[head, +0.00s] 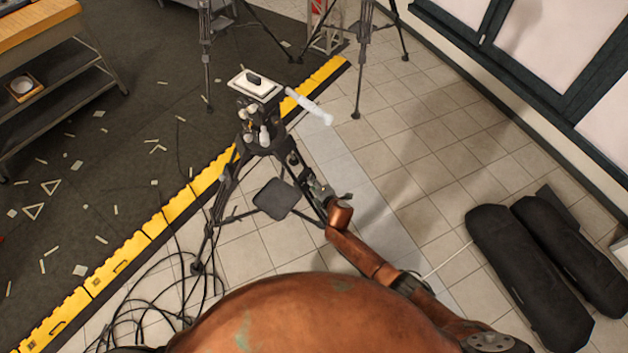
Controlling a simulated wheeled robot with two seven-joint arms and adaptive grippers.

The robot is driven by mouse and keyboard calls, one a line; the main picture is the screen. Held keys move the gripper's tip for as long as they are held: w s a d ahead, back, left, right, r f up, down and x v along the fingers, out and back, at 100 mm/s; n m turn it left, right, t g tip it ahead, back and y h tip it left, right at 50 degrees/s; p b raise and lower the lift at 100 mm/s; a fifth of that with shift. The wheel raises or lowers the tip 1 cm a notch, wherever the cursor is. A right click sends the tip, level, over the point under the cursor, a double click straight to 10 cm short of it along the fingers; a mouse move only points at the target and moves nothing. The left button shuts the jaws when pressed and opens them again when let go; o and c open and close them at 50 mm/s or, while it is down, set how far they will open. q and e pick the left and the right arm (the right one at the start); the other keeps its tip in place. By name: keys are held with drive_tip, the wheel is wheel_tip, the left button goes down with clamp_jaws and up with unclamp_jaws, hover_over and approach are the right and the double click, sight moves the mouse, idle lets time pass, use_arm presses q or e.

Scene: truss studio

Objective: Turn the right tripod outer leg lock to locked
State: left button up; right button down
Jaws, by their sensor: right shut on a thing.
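A black tripod (224,187) stands in the middle of the head view with a flat white plate (256,84) and a pale handle (312,106) on its head. My right gripper (317,188) is at the tripod's right-hand leg, about halfway down. It is shut on the outer leg lock there. The lock itself is small and mostly hidden by the gripper, so its setting cannot be read. My left gripper is not in view.
Black cables (150,305) lie looped on the floor at lower left. A yellow edge strip (167,222) borders a dark mat. Two black bags (530,275) lie at right. More tripods (362,60) stand behind. Tiled floor between is clear.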

drive_tip(key=shift+m+g+p, duration=0.4)
drive_tip(key=shift+m+p, duration=0.2)
drive_tip(key=shift+p, duration=0.35)
drive_tip(key=c, duration=1.7)
unclamp_jaws()
drive_tip(key=shift+o, duration=0.4)
drive_tip(key=v, duration=1.2)
drive_tip(key=shift+a, duration=0.15)
